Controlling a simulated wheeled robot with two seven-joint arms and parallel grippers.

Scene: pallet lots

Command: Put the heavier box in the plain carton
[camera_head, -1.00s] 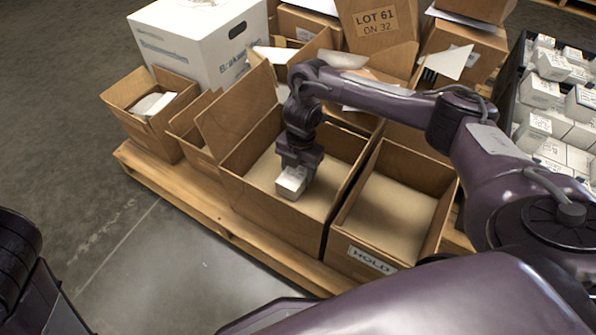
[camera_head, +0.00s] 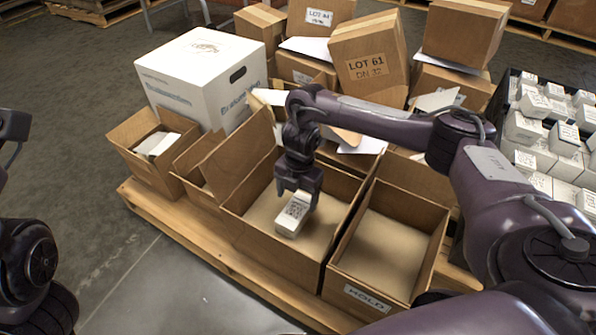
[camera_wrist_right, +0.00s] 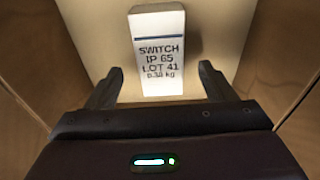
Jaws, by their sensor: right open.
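A small white box (camera_head: 294,214) lies in the plain carton (camera_head: 237,227), the open brown carton without a label left of the HOLD carton. In the right wrist view this box (camera_wrist_right: 158,55) reads SWITCH, IP 65, LOT 41 and a weight that looks like 0.38 kg. My right gripper (camera_head: 299,190) is inside the plain carton, just above the box. In the wrist view its fingers (camera_wrist_right: 158,88) are spread, with the box ahead of them and clear of both. Part of my left arm shows at the left edge of the head view; its gripper is out of view.
The open HOLD carton (camera_head: 366,298) stands to the right and looks empty. A black crate (camera_head: 497,102) of white boxes is at the right. A large white carton (camera_head: 190,85) and stacked LOT cartons (camera_head: 368,62) stand behind. All the open cartons sit on a wooden pallet (camera_head: 200,247).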

